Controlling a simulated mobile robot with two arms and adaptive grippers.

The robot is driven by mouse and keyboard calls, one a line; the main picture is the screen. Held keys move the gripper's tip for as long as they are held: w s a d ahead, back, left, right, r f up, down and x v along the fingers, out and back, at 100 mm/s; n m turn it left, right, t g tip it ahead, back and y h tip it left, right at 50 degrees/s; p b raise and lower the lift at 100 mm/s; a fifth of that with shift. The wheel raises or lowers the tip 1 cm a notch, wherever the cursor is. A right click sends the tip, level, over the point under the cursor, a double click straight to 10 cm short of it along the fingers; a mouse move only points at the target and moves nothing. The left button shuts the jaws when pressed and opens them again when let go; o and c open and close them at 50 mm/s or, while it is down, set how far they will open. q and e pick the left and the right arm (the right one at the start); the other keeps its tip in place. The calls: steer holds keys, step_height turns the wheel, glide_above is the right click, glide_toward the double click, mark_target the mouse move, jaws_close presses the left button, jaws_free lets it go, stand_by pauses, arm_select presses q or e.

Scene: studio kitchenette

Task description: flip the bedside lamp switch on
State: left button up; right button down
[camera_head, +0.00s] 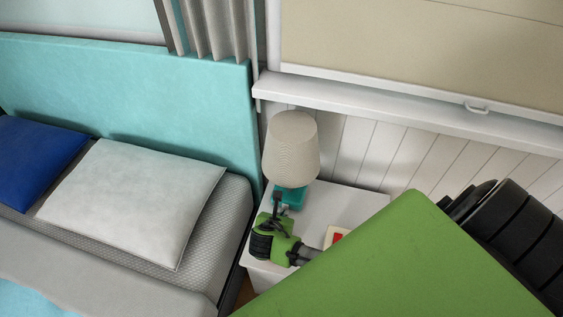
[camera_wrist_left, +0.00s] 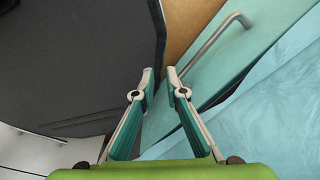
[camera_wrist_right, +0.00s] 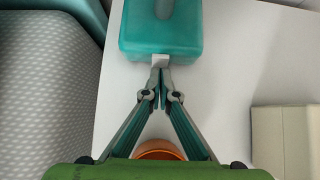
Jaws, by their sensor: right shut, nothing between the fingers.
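The bedside lamp has a cream shade (camera_head: 291,150) and a teal base (camera_head: 292,195) and stands upright on the white nightstand (camera_head: 355,203). In the right wrist view the teal base (camera_wrist_right: 160,38) is at the top. A small pale grey switch (camera_wrist_right: 160,60) sticks out of its near side. My right gripper (camera_wrist_right: 160,74) is shut and empty, its fingertips right at the switch; I cannot tell if they touch it. It also shows in the head view (camera_head: 278,207), in front of the lamp. My left gripper (camera_wrist_left: 159,74) is open and empty, away from the lamp.
A bed with a white pillow (camera_head: 130,200) and a blue pillow (camera_head: 35,160) stands left of the nightstand. An orange round thing (camera_wrist_right: 158,151) sits partly hidden under my right gripper. A cream box (camera_wrist_right: 285,140) is to its right. A metal handle (camera_wrist_left: 215,45) is near my left gripper.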

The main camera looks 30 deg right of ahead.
steer(key=shift+d+f+h, duration=0.1)
steer(key=shift+f+h, duration=0.05)
steer(key=shift+h, duration=0.15)
steer(key=shift+w+d, duration=0.1)
steer(key=shift+w, duration=0.05)
steer(key=shift+r+p, duration=1)
steer(key=shift+p, duration=0.1)
